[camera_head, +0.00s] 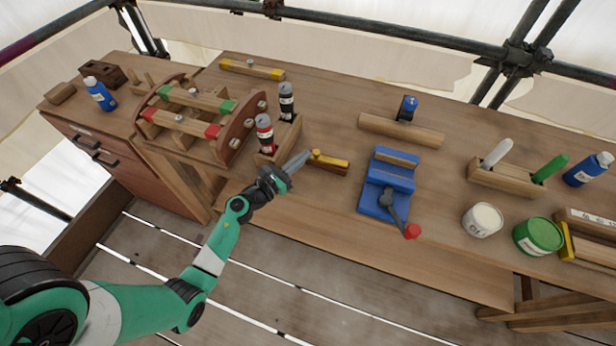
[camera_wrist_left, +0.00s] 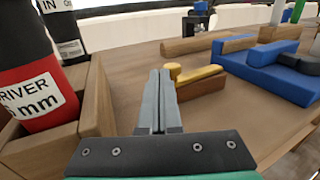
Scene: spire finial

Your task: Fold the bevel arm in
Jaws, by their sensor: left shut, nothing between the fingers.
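The bevel lies on the bench in the middle of the head view. It has a brown wooden stock (camera_head: 326,169) and a yellow arm (camera_head: 334,161) with a round yellow knob at its left end. The arm lies along the top of the stock, nearly in line with it. In the left wrist view the yellow arm (camera_wrist_left: 198,75) and stock (camera_wrist_left: 203,88) show just beyond and right of the fingers. My left gripper (camera_head: 304,157) is shut and empty, its tips close to the knob end. I cannot tell whether they touch it.
A wooden holder (camera_head: 283,140) with a red driver (camera_head: 264,134) and a black one (camera_head: 286,102) stands close to the left gripper. A blue fixture (camera_head: 378,207) with a red-knobbed lever is to the right. Bare bench lies in front of the bevel.

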